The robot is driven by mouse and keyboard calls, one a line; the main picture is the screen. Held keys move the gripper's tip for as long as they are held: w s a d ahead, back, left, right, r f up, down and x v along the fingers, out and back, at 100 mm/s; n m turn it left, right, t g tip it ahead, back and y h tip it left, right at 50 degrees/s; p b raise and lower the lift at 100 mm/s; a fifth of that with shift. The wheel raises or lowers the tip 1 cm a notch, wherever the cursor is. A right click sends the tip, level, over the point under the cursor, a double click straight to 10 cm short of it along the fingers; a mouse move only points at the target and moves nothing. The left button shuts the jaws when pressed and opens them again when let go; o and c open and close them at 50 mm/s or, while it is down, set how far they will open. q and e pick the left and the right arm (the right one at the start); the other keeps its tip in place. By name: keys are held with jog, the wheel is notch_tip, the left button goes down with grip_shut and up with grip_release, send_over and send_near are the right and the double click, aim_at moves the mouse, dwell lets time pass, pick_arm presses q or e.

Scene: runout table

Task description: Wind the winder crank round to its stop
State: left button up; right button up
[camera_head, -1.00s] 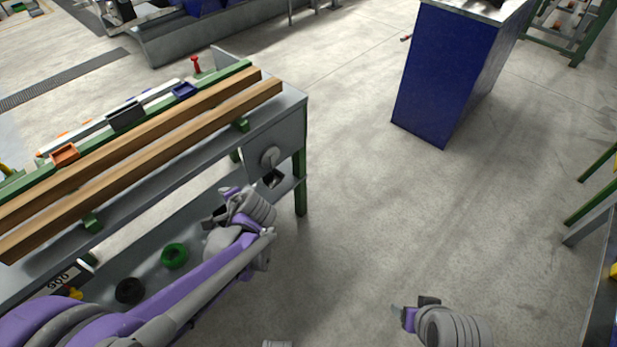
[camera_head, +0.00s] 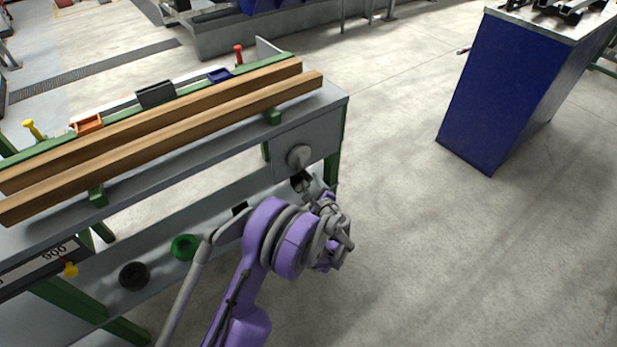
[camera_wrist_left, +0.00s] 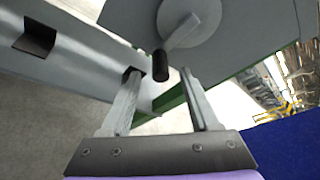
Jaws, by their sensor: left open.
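The winder crank is a grey disc (camera_wrist_left: 190,18) with a short grey arm (camera_wrist_left: 183,32) and a black handle (camera_wrist_left: 160,66) at its lower end in the left wrist view. In the head view the disc (camera_head: 299,156) sits on the end panel of the grey table. My left gripper (camera_wrist_left: 162,88) is open, its two fingers on either side of the handle's line. The handle's lower end shows between the fingertips; I cannot tell whether it touches either. In the head view the left gripper (camera_head: 304,187) is just below the disc, partly hidden by its wrist. My right gripper is out of view.
The runout table carries two long wooden beams (camera_head: 180,122). Below are a green ring (camera_head: 184,247), a black ring (camera_head: 134,275) and a yellow knob (camera_head: 70,269). A blue cabinet (camera_head: 500,95) stands right, with clear floor between.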

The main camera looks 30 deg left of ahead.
aim_at(309, 180)
pick_arm(q)
jog(key=x, duration=0.5)
jog(key=shift+w+a+f, duration=0.15)
jog(key=shift+w+a, duration=0.1)
jog(key=shift+w, duration=0.05)
grip_shut()
dwell(1.1)
